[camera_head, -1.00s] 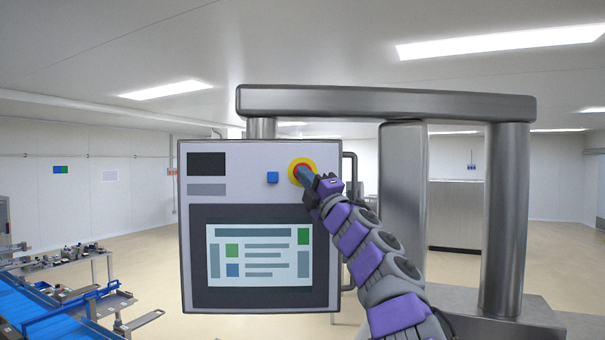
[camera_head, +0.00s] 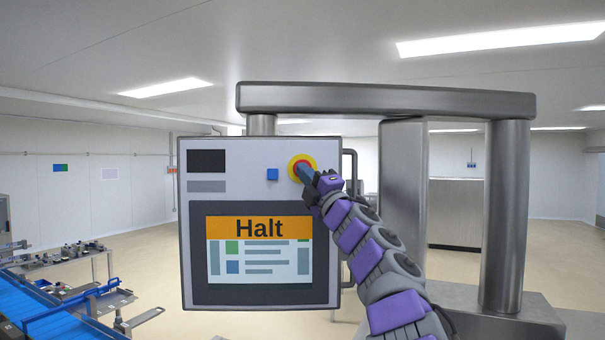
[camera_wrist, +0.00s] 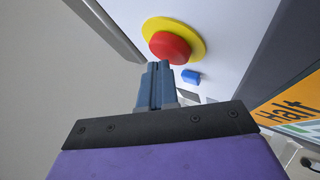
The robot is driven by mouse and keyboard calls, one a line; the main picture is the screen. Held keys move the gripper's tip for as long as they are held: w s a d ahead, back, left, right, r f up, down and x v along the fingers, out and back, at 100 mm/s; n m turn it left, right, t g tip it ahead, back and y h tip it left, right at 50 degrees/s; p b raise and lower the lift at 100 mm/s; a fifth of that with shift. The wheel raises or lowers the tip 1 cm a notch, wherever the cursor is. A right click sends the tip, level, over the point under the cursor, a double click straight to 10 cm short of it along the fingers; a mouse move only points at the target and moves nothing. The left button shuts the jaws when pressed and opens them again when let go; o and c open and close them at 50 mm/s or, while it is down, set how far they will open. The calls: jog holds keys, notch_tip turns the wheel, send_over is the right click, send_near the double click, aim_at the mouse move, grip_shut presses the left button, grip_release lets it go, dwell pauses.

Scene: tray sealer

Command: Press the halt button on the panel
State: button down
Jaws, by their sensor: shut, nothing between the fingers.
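The halt button is a red round button with a yellow ring (camera_head: 297,160) at the upper right of the grey panel (camera_head: 240,150). In the wrist view the red button (camera_wrist: 170,47) is just beyond my fingertips. My gripper (camera_head: 304,171) is shut and empty, its blue-grey fingers pointing at the button. In the wrist view the shut fingertips (camera_wrist: 158,66) overlap the button's lower edge; I cannot tell if they touch it. The panel's screen (camera_head: 259,262) shows an orange banner (camera_head: 259,229) reading "Halt".
A small blue button (camera_head: 272,174) sits left of the halt button. A thick metal frame (camera_head: 385,101) carries the panel, with posts to the right behind my arm. A blue conveyor (camera_head: 45,310) is at the lower left. Open floor lies behind.

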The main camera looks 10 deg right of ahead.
jog(key=shift+s+a, duration=0.15)
jog(key=shift+s, duration=0.4)
jog(key=shift+b, duration=0.3)
jog(key=s, duration=0.1)
jog(key=s+b, duration=0.1)
jog(key=s, duration=0.1)
jog(key=s+b, duration=0.1)
jog(key=s, duration=0.1)
jog(key=shift+a, duration=0.35)
jog(key=shift+w, duration=0.1)
